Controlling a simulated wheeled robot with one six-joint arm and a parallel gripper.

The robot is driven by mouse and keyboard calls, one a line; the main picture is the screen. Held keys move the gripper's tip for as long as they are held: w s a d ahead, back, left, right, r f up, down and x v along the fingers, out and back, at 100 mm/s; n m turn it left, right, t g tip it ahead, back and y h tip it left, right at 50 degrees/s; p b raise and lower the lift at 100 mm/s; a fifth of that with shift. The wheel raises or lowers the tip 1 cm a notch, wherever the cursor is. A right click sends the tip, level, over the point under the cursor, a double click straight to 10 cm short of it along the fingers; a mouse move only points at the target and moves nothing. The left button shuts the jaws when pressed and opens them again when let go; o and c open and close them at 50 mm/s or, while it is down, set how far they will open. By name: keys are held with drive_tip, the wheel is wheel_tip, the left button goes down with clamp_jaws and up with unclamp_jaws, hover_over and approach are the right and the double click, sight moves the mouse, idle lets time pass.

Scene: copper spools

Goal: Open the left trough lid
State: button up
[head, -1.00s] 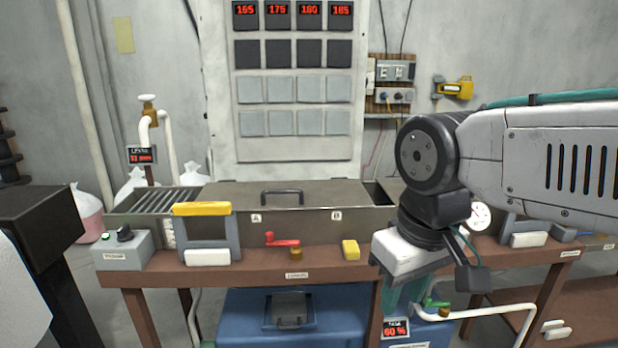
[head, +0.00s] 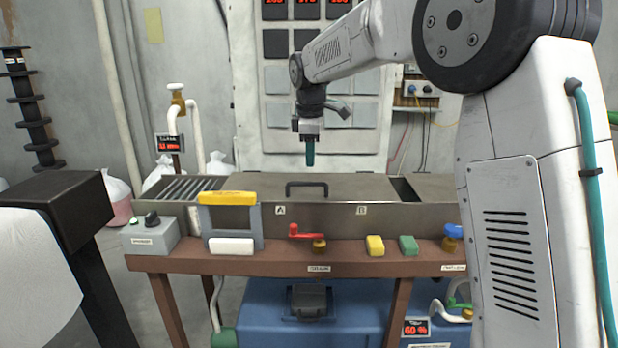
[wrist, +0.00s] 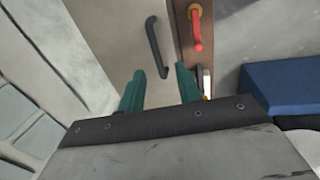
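The trough (head: 330,215) is a long grey metal box on a brown bench, with labels A and B on its front. Its flat grey lid (head: 360,185) lies over the middle, with a black bar handle (head: 306,185) on top. My gripper (head: 309,163) hangs above and slightly behind the handle, pointing down, apart from it. In the wrist view, its teal fingers (wrist: 160,88) are spread with nothing between them. The handle (wrist: 155,48) shows ahead of them, on the lid (wrist: 105,35).
Bars cover the trough's left end; a dark opening (head: 405,190) shows right of the lid. Along the front stand a yellow-topped frame (head: 229,198), a red lever (head: 305,232), a yellow block (head: 375,245) and a green block (head: 408,245). A tall panel rises behind.

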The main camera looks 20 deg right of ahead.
sight(309, 183)
drive_tip(key=f, duration=0.2)
drive_tip(key=w+f, duration=0.1)
drive_tip(key=f, duration=0.2)
drive_tip(key=w+f, duration=0.1)
drive_tip(key=f, duration=0.2)
drive_tip(key=shift+w+d, duration=0.2)
drive_tip(key=shift+w, duration=0.05)
clamp_jaws()
